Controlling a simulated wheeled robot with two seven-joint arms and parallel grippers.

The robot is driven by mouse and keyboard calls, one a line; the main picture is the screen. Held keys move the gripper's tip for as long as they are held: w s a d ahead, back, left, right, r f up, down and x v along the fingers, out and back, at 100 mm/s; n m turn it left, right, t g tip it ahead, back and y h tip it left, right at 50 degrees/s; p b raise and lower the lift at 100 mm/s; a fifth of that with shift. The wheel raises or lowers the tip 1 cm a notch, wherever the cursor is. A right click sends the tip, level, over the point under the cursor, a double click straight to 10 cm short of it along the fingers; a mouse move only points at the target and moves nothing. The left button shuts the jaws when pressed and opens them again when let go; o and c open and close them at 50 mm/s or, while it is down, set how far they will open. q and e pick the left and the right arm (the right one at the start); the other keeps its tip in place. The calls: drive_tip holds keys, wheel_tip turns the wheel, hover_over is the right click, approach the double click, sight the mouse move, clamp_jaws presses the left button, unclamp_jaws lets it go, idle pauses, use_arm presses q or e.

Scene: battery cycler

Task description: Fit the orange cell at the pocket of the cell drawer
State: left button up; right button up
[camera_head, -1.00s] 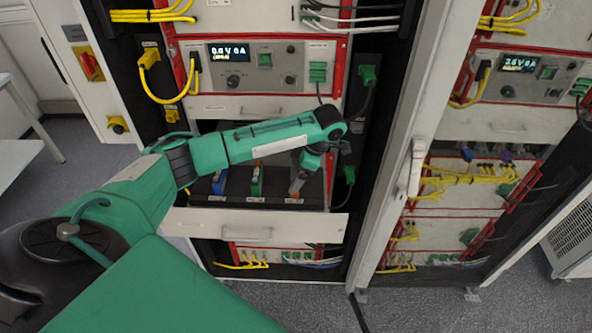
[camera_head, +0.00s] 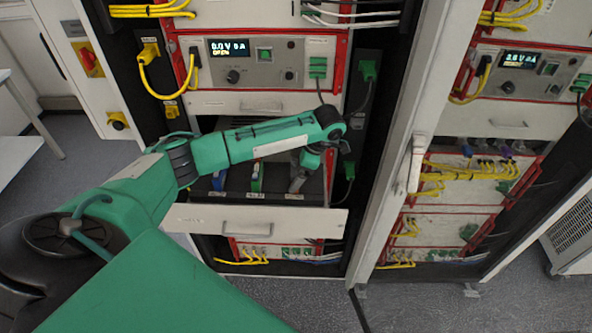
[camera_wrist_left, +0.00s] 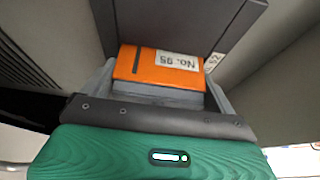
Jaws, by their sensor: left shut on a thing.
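The orange cell (camera_wrist_left: 135,64), with a white "No. 95" label, shows in the left wrist view between the grey fingers of my left gripper (camera_wrist_left: 160,85). The gripper is shut on it. In the head view my left gripper (camera_head: 298,184) points down over the right part of the open cell drawer (camera_head: 205,218); the cell is hard to make out there. A dark grey surface (camera_wrist_left: 165,22) lies just beyond the cell in the wrist view. The pocket is hidden, and I cannot tell whether the cell is inside it. My right gripper is not in view.
A blue cell (camera_head: 219,181) and a green cell (camera_head: 257,178) stand in the drawer left of my gripper. A red-edged instrument panel (camera_head: 262,62) is above. Cables (camera_head: 350,170) hang at the right. The cabinet frame (camera_head: 400,150) stands farther right.

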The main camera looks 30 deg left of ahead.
use_arm(q)
drive_tip(key=o, duration=0.9)
drive_tip(key=shift+o, duration=0.2)
drive_tip(key=shift+r, duration=0.1)
drive_tip(key=v, duration=1.3)
drive_tip(key=shift+d+r, duration=0.25)
drive_tip(key=shift+r, duration=0.05)
